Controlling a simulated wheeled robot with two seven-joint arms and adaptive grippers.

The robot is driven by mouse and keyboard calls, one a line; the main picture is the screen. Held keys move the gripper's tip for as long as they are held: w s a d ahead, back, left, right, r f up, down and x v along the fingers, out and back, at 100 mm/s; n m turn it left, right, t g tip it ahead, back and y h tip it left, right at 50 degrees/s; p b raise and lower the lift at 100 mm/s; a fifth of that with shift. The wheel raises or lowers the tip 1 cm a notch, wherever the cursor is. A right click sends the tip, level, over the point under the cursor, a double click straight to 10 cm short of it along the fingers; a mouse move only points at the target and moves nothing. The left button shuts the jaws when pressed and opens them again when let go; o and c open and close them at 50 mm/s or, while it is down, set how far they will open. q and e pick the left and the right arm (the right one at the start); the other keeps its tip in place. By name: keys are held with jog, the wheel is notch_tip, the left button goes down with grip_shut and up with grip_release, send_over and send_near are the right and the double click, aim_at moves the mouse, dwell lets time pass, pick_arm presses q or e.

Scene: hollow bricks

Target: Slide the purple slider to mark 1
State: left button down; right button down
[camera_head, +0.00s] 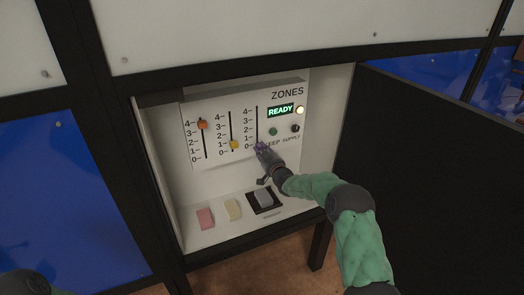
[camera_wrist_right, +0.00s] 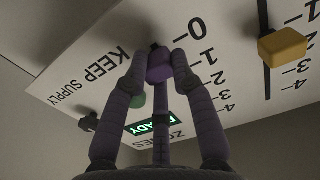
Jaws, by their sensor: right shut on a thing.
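The purple slider (camera_head: 260,147) sits at the bottom end of the right-hand slot on the white ZONES panel (camera_head: 222,152), beside mark 0. In the right wrist view, the purple slider knob (camera_wrist_right: 160,66) shows close to the 0, with the scale running away from it to 4. My right gripper (camera_head: 264,151) reaches in from the lower right. In the wrist view its fingertips (camera_wrist_right: 161,56) are closed on either side of the knob. My left gripper is not in view.
A lit READY display (camera_head: 280,110) and small knobs lie right of the purple slot. Pink (camera_head: 205,218) and cream (camera_head: 233,210) blocks rest below. A dark door (camera_head: 430,165) stands open right.

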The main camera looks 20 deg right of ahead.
aim_at(257, 135)
notch_tip(257, 135, up, 5)
jog(key=shift+d+f+p, duration=0.15)
jog(key=shift+f+p, duration=0.05)
jog(key=shift+p, duration=0.35)
jog(key=shift+f, duration=0.1)
jog(key=c, duration=0.9)
grip_release()
jog(key=shift+d+f, duration=0.1)
jog(key=shift+d, duration=0.05)
jog(key=shift+s, duration=0.1)
